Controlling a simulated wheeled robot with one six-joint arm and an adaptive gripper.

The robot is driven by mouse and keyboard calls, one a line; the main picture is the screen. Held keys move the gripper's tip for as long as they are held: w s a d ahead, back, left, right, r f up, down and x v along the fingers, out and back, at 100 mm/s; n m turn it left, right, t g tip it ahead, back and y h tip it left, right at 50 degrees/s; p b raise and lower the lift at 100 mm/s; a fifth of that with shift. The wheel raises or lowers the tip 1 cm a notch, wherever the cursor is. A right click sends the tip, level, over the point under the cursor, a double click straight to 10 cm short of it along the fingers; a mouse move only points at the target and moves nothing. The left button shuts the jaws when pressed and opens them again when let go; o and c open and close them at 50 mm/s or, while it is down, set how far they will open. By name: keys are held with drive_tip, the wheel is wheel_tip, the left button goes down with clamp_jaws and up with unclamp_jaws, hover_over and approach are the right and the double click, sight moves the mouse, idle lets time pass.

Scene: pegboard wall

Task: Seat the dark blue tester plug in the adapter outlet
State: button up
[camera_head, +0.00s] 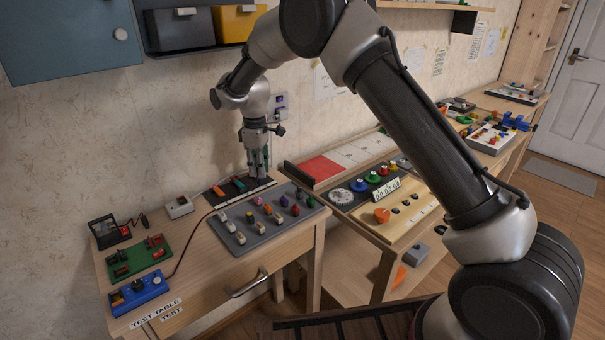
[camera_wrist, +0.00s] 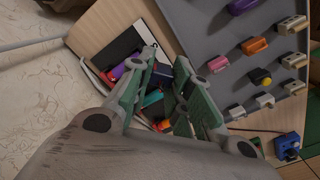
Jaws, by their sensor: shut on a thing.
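My gripper (camera_head: 258,168) points down over the far right part of a black strip (camera_head: 262,184) on the test table. In the wrist view, my gripper (camera_wrist: 166,58) has its green-padded fingers closed on the dark blue tester plug (camera_wrist: 162,74). The plug shows as a small dark block between the fingertips. The black strip (camera_wrist: 118,48) lies below, with red, teal, orange and purple pieces on it. The head view does not show the plug clearly. I cannot tell which socket is the adapter outlet, or whether the plug touches one.
A grey board (camera_head: 240,240) with several coloured plugs lies just in front of the strip. A white box (camera_head: 180,207) on a cord, a green board (camera_head: 128,262) and a blue box (camera_head: 140,291) stand left. The wall is close behind.

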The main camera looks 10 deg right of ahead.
drive_tip(key=s+a+r+n, duration=0.1)
drive_tip(key=s+a+n, duration=0.15)
drive_tip(key=a, duration=0.45)
drive_tip(key=s+a+r+n, duration=0.1)
drive_tip(key=a+r+n, duration=0.15)
drive_tip(key=a, duration=0.45)
drive_tip(key=n, duration=0.5)
hover_over(181, 202)
drive_tip(key=shift+s+f, duration=0.1)
drive_tip(key=shift+f, duration=1.9)
drive_tip(key=shift+f, duration=0.7)
drive_tip(key=o, duration=0.8)
drive_tip(key=shift+f, duration=0.1)
drive_tip(key=shift+r, duration=2.55)
